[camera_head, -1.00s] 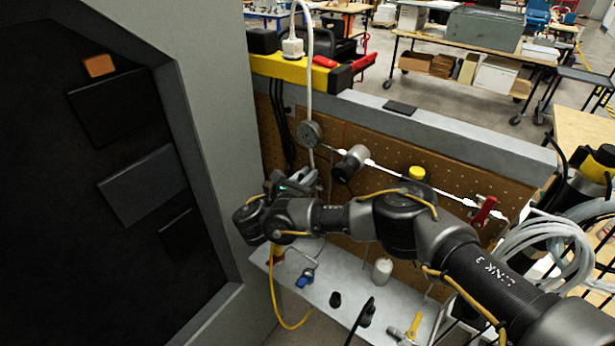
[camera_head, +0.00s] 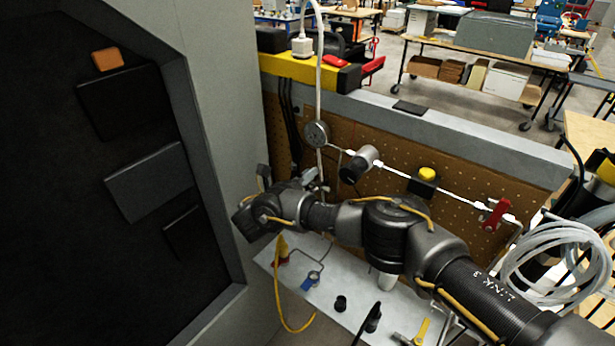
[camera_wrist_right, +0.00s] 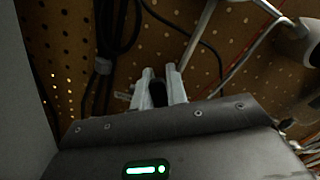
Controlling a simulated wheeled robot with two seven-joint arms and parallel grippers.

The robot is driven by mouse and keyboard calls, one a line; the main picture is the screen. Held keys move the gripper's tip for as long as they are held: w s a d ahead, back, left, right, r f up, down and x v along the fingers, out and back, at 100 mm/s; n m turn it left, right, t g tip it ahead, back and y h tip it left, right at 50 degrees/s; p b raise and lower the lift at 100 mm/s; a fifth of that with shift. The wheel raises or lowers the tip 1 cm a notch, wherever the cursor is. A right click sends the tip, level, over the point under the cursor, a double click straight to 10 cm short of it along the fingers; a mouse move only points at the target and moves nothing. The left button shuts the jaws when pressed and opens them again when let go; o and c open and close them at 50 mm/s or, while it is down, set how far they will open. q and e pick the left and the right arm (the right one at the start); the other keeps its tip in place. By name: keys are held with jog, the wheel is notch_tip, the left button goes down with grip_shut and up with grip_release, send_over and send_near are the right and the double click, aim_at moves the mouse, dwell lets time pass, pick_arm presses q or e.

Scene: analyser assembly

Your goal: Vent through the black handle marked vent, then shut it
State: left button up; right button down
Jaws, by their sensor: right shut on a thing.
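My right gripper (camera_wrist_right: 160,88) reaches in at the pegboard in the right wrist view. Its two pale fingers are closed on a small black part, which I take to be the black vent handle (camera_wrist_right: 158,95). Only a sliver of it shows between the fingers, and I can read no marking. In the head view my right gripper (camera_head: 312,181) is at the left of the pegboard, below the round gauge (camera_head: 316,134), and its wrist hides most of the handle's place. My left gripper is not in view.
A red-handled valve (camera_head: 496,214), a yellow-capped part (camera_head: 427,174) and a grey regulator (camera_head: 363,158) sit along the line. A blue-handled valve (camera_head: 310,281) and a yellow handle (camera_head: 421,331) are on the shelf (camera_head: 335,265) below. A grey cabinet wall (camera_head: 222,110) stands close at left.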

dwell(0.3)
jog(key=c, duration=1.4)
grip_release()
jog(key=shift+f+b+v, duration=0.25)
jog(key=shift+b+v, duration=0.1)
jog(key=shift+v, duration=0.65)
jog(key=p+v, duration=0.8)
jog(key=shift+s+a+r, duration=0.15)
jog(key=shift+s+r, duration=0.05)
